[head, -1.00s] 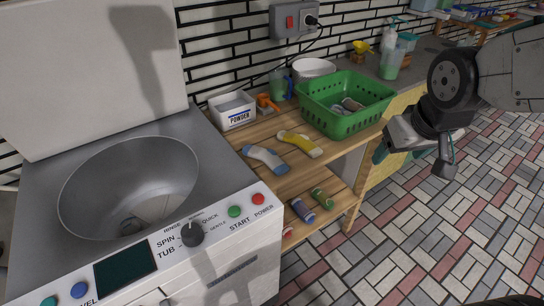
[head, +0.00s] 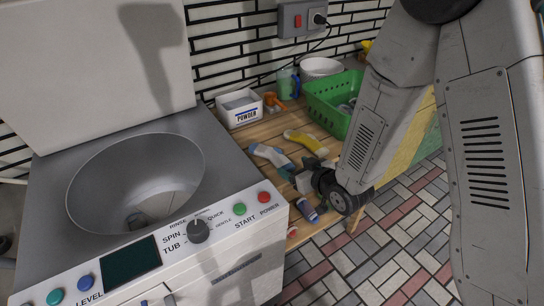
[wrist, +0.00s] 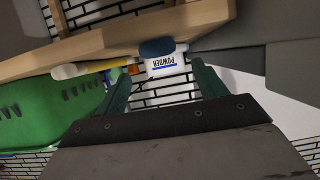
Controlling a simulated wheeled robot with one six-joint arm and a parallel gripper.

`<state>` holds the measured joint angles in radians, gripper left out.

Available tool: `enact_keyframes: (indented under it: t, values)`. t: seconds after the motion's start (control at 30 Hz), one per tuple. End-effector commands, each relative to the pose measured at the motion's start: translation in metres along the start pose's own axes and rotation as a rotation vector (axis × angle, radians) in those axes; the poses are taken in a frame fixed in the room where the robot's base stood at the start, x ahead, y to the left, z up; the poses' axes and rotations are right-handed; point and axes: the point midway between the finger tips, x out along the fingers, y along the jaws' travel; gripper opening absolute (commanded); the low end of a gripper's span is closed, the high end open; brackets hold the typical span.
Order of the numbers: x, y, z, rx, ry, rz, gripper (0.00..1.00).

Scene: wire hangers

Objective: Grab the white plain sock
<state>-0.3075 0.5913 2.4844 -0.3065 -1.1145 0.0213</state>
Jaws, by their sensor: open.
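A white sock with blue ends (head: 268,153) lies on the wooden shelf top beside the washer. A white and yellow sock (head: 306,142) lies just right of it. I cannot make out an all-white plain sock. My gripper (head: 303,170) is at the shelf's front edge, close in front of these socks, open and with nothing seen between its fingers.
A white powder box (head: 240,108), an orange scoop (head: 273,102) and a green basket (head: 330,98) stand behind the socks. The washer's open drum (head: 135,180) is at left, with something greyish at its bottom. A blue-purple can (head: 308,211) shows below the gripper.

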Motion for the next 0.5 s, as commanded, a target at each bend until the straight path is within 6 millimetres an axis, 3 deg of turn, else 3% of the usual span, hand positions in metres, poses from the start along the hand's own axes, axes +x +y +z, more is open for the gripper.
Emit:
enact_keyframes:
  t: [0.5]
  values:
    - [0.066, -0.002, -0.003, 0.001, 0.000, 0.000, 0.71]
